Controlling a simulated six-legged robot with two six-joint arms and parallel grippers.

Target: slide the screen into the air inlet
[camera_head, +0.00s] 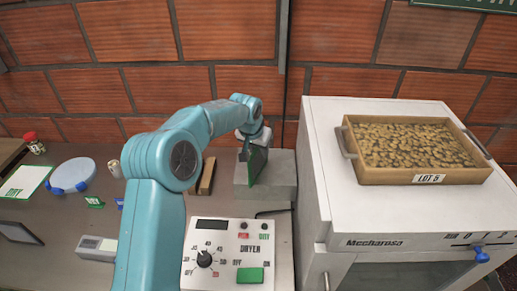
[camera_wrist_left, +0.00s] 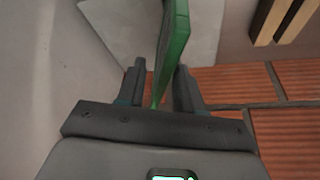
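The screen, a thin upright green panel (camera_head: 258,166), stands on edge at the grey block (camera_head: 279,183) behind the dryer panel. I take this block to be the air inlet; whether the screen is in a slot or just in front cannot be told. My left gripper (camera_head: 245,148) is at the screen's upper edge, partly hidden by its own wrist. In the left wrist view the screen (camera_wrist_left: 173,45) runs between the two fingers of the gripper (camera_wrist_left: 162,82), which appear shut on its near end. My right gripper is not in view.
The dryer control panel (camera_head: 228,255) is in front of the block. A white machine (camera_head: 325,190) on the right carries a wooden tray (camera_head: 425,179) of beans. A brown wooden piece (camera_head: 207,178) lies left of the block. A brick wall (camera_head: 345,77) closes the back.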

